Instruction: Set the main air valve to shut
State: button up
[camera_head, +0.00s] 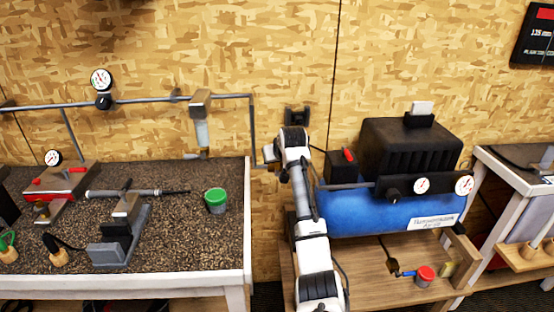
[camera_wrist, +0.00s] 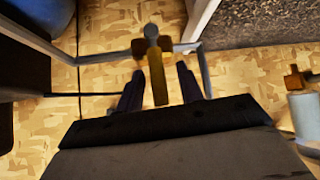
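The main air valve is on the pipe by the wall. In the wrist view its yellow lever (camera_wrist: 158,82) extends from a grey pivot on the brass valve body (camera_wrist: 138,48) and lies across the pipe's line in the picture. My gripper (camera_wrist: 158,78) is open, with one dark finger on each side of the lever and a visible gap on both sides.
A blue compressor tank (camera_head: 375,208) with a black motor cover (camera_head: 410,145) stands right of my arm. A workbench (camera_head: 170,225) with a clamp and a green-lidded pot (camera_head: 216,200) is at left. The grey air pipe (camera_head: 252,125) runs down the wall beside my wrist.

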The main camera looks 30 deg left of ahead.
jog(key=shift+s+d, duration=0.1)
jog(key=b+v, duration=0.4)
jog(key=v, duration=0.9)
jog(key=shift+s+r, duration=0.15)
jog(key=shift+r, duration=0.1)
jog(key=shift+d, duration=0.1)
